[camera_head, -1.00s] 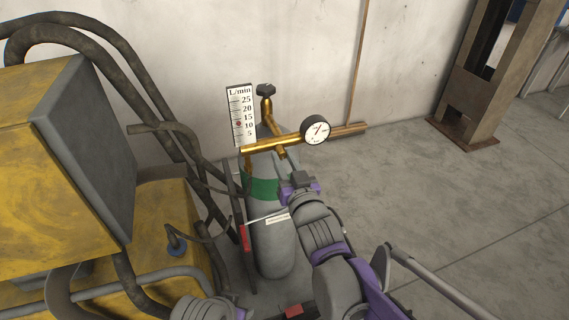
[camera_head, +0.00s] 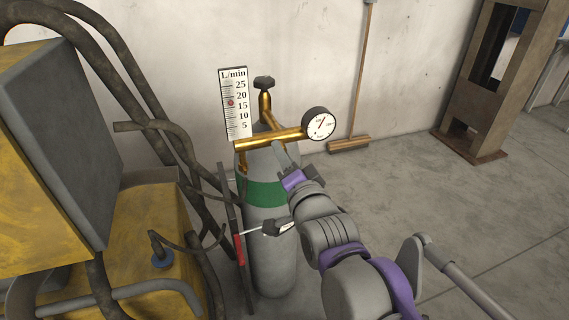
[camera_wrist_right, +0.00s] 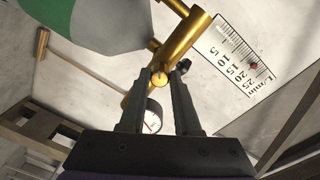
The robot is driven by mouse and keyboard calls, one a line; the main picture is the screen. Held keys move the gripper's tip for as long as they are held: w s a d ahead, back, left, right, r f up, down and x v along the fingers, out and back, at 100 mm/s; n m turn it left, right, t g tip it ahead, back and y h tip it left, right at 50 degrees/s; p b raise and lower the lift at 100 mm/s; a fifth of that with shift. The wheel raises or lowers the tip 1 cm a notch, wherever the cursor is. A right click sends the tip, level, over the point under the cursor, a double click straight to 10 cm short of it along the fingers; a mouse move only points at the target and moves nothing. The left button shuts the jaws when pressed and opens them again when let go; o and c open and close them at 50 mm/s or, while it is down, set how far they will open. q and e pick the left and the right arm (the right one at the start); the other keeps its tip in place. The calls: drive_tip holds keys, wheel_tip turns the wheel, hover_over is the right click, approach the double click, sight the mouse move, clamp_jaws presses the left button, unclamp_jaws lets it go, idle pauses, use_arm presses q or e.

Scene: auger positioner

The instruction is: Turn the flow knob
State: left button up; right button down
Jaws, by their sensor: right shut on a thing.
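The gold regulator (camera_head: 268,138) sits on top of a grey gas cylinder with a green band (camera_head: 262,193). In the right wrist view, the small round gold flow knob (camera_wrist_right: 159,77) lies between the two fingertips of my right gripper (camera_wrist_right: 167,80), which is shut on it. In the head view, my right gripper (camera_head: 283,158) reaches the regulator's front from below right, and the knob is hidden there. The flow scale (camera_head: 235,103) stands upright on the regulator's left, with its red ball (camera_head: 231,103) a little above the 15 mark. My left gripper is out of view.
A round pressure gauge (camera_head: 319,123) sits at the regulator's right end, close to my right gripper. A black valve knob (camera_head: 264,82) stands above. A yellow and grey machine (camera_head: 55,150) with thick hoses fills the left.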

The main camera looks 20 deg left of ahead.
drive_tip(key=shift+m+b, duration=0.9)
drive_tip(key=shift+m, duration=0.1)
drive_tip(key=c, duration=0.6)
unclamp_jaws()
drive_tip(key=v, duration=1.1)
drive_tip(key=shift+w+r+p, duration=0.1)
drive_tip(key=shift+p, duration=0.2)
